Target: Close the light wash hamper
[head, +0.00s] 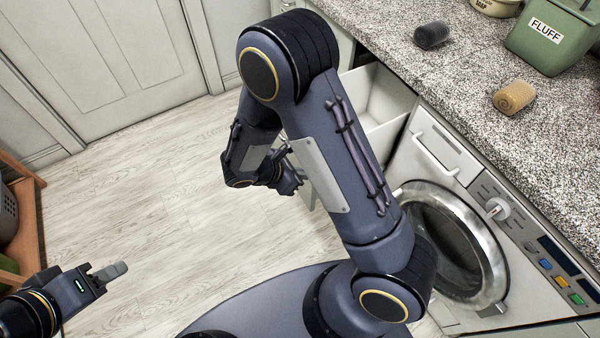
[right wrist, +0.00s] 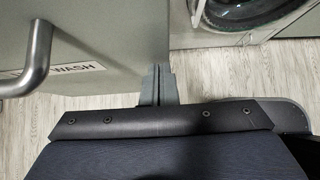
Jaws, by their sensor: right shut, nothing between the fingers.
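The hamper (head: 385,92) is a pale pull-out bin under the counter, left of the washing machine. It stands open, with its white inside showing. My right arm hides much of its front in the head view. In the right wrist view the hamper front (right wrist: 105,40) fills the upper left, with a metal bar handle and a label reading "WASH"; the handle hides the rest of the label. My right gripper (right wrist: 159,72) is shut and empty, its fingertips by the front's right edge; contact is unclear. My left gripper (head: 112,271) is over the floor at lower left, far from the hamper; its fingers overlap side-on.
The washing machine (head: 455,240) with a round door stands right of the hamper. The speckled counter (head: 450,85) above holds a dark roll, a tan roll and a green "FLUFF" bin (head: 553,37). A wooden shelf (head: 27,215) stands at far left. The floor between is clear.

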